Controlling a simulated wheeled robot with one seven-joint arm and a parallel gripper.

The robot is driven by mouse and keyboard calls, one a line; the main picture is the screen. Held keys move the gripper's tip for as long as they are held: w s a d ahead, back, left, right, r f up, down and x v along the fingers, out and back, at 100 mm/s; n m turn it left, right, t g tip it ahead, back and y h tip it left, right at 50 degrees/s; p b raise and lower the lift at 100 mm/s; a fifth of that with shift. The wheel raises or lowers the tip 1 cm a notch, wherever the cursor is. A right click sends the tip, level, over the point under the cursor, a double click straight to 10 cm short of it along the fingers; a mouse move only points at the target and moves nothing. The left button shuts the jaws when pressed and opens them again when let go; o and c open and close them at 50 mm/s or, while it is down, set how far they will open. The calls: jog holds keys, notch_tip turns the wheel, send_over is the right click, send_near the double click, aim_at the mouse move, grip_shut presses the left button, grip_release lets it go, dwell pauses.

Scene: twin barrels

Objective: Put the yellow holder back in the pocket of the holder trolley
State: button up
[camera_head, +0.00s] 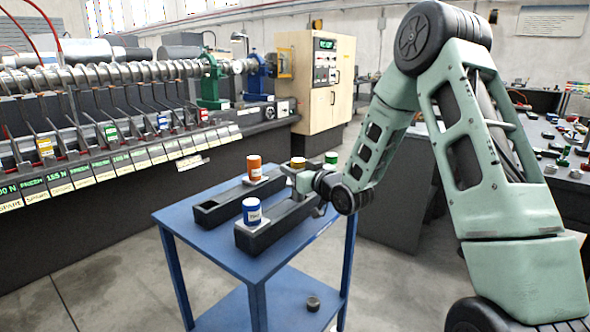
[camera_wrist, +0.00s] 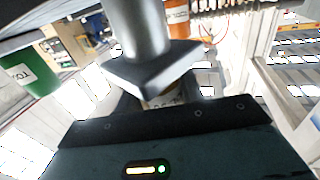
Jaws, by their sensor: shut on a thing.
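The yellow holder (camera_head: 298,163) shows only its top in the head view, above my gripper (camera_head: 304,181). My gripper is shut on it at the far part of the blue holder trolley (camera_head: 205,236). In the wrist view a small yellowish strip of it (camera_wrist: 160,103) shows below a grey metal part; the rest is hidden. The trolley top carries two long dark pocket blocks. The left block (camera_head: 230,203) has an open pocket at its near end. I cannot tell whether the yellow holder is seated in a pocket or above one.
An orange holder (camera_head: 254,168) stands toward the far end of the left block. A blue-and-white holder (camera_head: 252,211) stands at the near end of the right block, a green one (camera_head: 331,158) beyond my gripper. A long machine (camera_head: 120,150) lines the left. Floor in front is clear.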

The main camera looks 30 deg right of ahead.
jog(key=shift+f+b, duration=1.9)
jog(key=shift+f, duration=0.1)
jog(key=o, duration=1.2)
jog(key=shift+o, duration=0.2)
jog(key=shift+f, duration=0.1)
